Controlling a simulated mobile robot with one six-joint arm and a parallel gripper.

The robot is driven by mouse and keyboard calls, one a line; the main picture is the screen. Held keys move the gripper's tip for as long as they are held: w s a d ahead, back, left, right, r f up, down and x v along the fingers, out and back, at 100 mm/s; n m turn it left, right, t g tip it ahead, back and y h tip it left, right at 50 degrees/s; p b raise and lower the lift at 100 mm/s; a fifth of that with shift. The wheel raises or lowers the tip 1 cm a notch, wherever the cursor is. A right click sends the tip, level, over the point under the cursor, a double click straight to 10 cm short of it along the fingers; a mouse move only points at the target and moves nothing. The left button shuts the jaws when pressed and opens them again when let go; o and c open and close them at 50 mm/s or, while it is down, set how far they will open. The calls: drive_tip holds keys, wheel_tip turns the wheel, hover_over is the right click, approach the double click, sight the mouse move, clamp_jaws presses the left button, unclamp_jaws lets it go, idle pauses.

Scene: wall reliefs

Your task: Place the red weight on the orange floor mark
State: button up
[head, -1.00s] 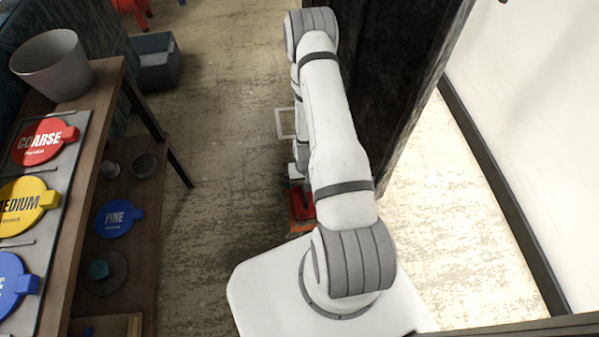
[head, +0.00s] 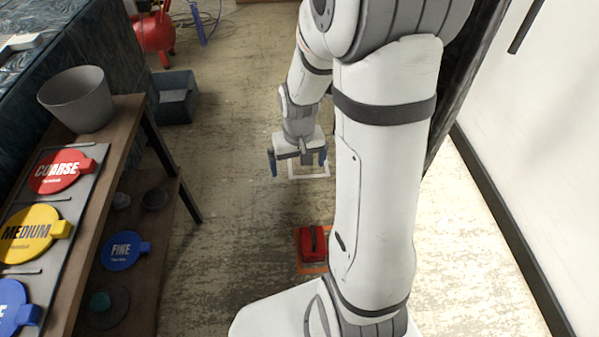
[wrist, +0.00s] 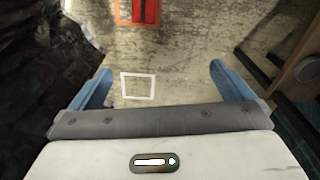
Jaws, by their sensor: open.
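The red weight (head: 312,245), with a dark handle on top, sits on the orange floor mark (head: 313,268) near my base. Orange shows around the weight's edges. In the wrist view the red weight (wrist: 146,12) is at the top edge, partly cut off, with the orange mark (wrist: 124,14) beside it. My gripper (head: 298,172) is open and empty, above the floor and apart from the weight, farther from my base. Its two blue fingers are spread wide in the wrist view (wrist: 158,85). My arm covers part of the right side in the head view.
A white square outline (head: 309,172) on the floor lies below my gripper. At left a wooden shelf unit (head: 130,130) holds coloured lids and a grey bucket (head: 78,100). A grey bin (head: 176,98) stands behind it. A white wall (head: 540,150) bounds the right side.

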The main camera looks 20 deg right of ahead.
drive_tip(key=s+a+r+n, duration=0.1)
drive_tip(key=s+a+r, duration=0.3)
drive_tip(key=s+r, duration=0.8)
drive_tip(key=shift+s+a, duration=0.2)
drive_tip(key=shift+s, duration=0.05)
drive_tip(key=shift+r, duration=0.15)
wheel_tip(320, 180, up, 33)
drive_tip(key=t+p, duration=0.1)
drive_tip(key=p, duration=2.9)
drive_tip(key=shift+s+t, duration=0.3)
drive_tip(key=shift+t, duration=0.1)
